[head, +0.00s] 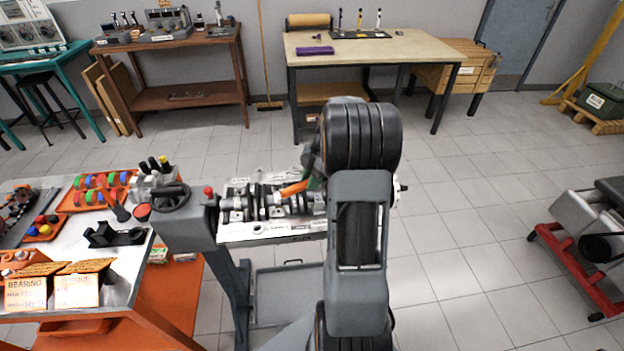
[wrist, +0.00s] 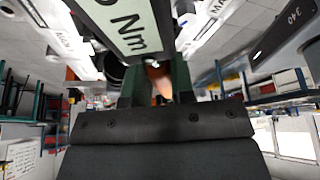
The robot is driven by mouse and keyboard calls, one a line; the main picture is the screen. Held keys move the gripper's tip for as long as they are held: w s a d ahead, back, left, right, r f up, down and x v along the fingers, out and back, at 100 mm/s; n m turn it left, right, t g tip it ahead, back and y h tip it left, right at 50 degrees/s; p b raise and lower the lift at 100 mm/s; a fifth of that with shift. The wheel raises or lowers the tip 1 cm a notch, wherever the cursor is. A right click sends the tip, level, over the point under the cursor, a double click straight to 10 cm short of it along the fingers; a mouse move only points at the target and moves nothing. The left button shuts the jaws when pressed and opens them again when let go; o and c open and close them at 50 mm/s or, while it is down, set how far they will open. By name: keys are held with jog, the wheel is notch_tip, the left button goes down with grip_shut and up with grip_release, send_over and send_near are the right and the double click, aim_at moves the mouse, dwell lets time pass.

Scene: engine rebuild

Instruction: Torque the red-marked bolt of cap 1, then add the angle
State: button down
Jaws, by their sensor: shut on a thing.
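The engine block (head: 262,235) sits on its stand with the crankshaft (head: 262,203) and pale caps showing on top. My gripper (wrist: 155,82) is shut on a tool with an orange part, which looks like a torque wrench (wrist: 160,88). Its pale display (wrist: 130,25) reads "Nm" in the wrist view; the number is cut off. In the head view the orange wrench part (head: 293,189) lies over the crankshaft, and my arm hides most of the gripper. I cannot make out the red-marked bolt, or whether the wrench sits on a bolt.
A bench (head: 150,275) at left holds an orange tray of coloured parts (head: 100,191), a black part (head: 115,235) and two labelled boxes. The stand's handwheel (head: 170,197) is left of the block. A red-framed stand (head: 570,275) is at right. The floor between is clear.

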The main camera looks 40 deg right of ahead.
jog(key=shift+w+d+m+t+b, duration=0.15)
jog(key=shift+w+m+t+b, duration=0.15)
jog(key=shift+w+m+b, duration=0.85)
dwell(3.3)
jog(key=shift+w, duration=0.25)
jog(key=shift+w+d+m, duration=0.25)
jog(key=shift+w+m, duration=0.1)
jog(key=shift+w, duration=0.3)
jog(key=shift+w+t, duration=0.15)
jog(key=shift+t, duration=0.15)
dwell(0.4)
jog(key=shift+w+d+m, duration=0.2)
jog(key=shift+w+m, duration=0.2)
jog(key=shift+w, duration=0.15)
jog(key=shift+w+d+m, duration=0.15)
jog(key=shift+w+m, duration=0.05)
jog(key=shift+m, duration=0.1)
jog(key=shift+w+d+m+t+h, duration=0.3)
jog(key=shift+w+m, duration=0.2)
jog(key=shift+w, duration=0.05)
jog(key=shift+w, duration=0.1)
dwell(0.5)
